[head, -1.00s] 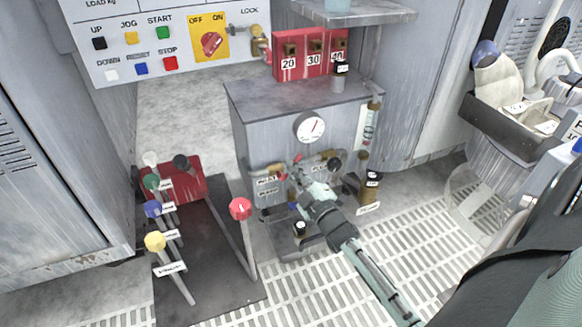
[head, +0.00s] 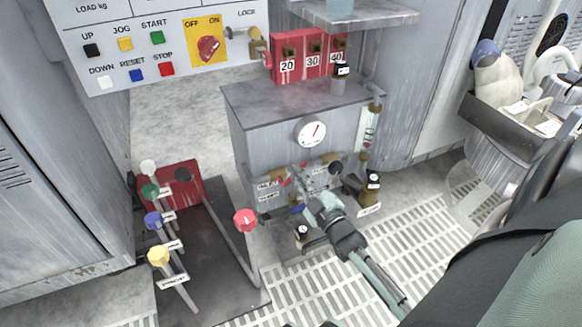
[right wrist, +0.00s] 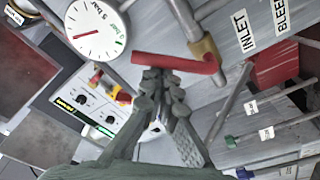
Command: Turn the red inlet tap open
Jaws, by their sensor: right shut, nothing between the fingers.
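The red inlet tap (right wrist: 178,63) is a bent red lever on a brass valve body (right wrist: 204,52), next to the INLET label (right wrist: 241,33) in the right wrist view. Its lever lies across the picture just beyond my fingertips. My right gripper (right wrist: 160,82) is shut and empty, with its tips close to the lever; I cannot tell whether they touch it. In the head view my right gripper (head: 308,198) is at the front of the grey cabinet, below the gauge, and partly hides the taps there. My left gripper is not in view.
A round pressure gauge (head: 311,132) is on the cabinet (head: 258,130) above the taps. The white floor grating (head: 300,290) is clear in front.

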